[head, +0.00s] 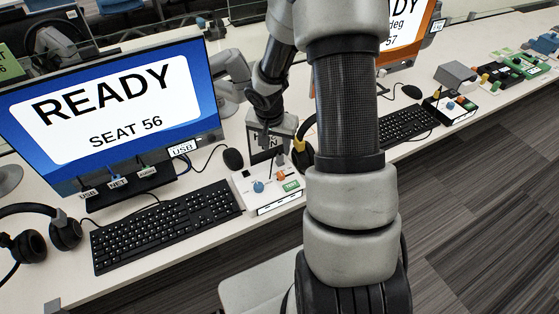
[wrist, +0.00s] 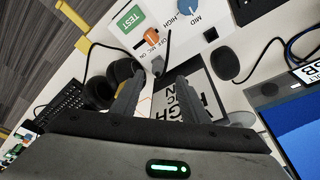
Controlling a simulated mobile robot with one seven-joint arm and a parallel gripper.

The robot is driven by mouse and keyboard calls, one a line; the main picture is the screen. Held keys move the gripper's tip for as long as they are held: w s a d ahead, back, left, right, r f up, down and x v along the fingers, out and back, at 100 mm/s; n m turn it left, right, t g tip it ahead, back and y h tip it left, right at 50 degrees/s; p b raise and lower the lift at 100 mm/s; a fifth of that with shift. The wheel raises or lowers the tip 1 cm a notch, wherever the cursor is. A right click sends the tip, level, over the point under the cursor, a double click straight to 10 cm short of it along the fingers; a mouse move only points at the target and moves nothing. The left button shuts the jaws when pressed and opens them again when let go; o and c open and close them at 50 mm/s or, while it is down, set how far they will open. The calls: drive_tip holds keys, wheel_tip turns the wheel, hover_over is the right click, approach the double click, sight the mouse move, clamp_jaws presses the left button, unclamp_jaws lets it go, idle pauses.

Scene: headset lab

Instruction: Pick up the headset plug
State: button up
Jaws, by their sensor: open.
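My gripper (wrist: 160,84) is open, its two grey fingers apart with nothing clearly held between them. In the head view my gripper (head: 277,140) is low over the desk behind the white control box, partly hidden by my arm. A small grey piece (wrist: 158,66) with a thin dark cable shows just beyond the fingertips in the wrist view. It may be the headset plug, but it is too small to be sure. A black headset (wrist: 101,92) lies beside the left finger.
The white control box (wrist: 150,22) has a green TEST button, an orange switch and a blue knob. A lettered sign (wrist: 198,92) lies behind the right finger. A mouse (head: 232,159), keyboard (head: 165,225) and monitor (head: 110,100) stand left; another headset (head: 42,228) lies farther left.

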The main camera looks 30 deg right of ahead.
sight(279, 156)
drive_tip(key=shift+d+b+x, duration=0.2)
drive_tip(key=shift+b+x, duration=0.1)
drive_tip(key=shift+x, duration=3.15)
drive_tip(key=shift+r, duration=0.1)
clamp_jaws()
wheel_tip(279, 156, up, 10)
drive_tip(key=p, duration=0.1)
drive_tip(key=shift+p, duration=0.35)
drive_tip(key=a+b, duration=0.6)
drive_tip(key=a, duration=0.5)
drive_tip(key=shift+w+a, duration=0.25)
drive_tip(key=shift+a, duration=0.1)
drive_tip(key=shift+r, duration=0.1)
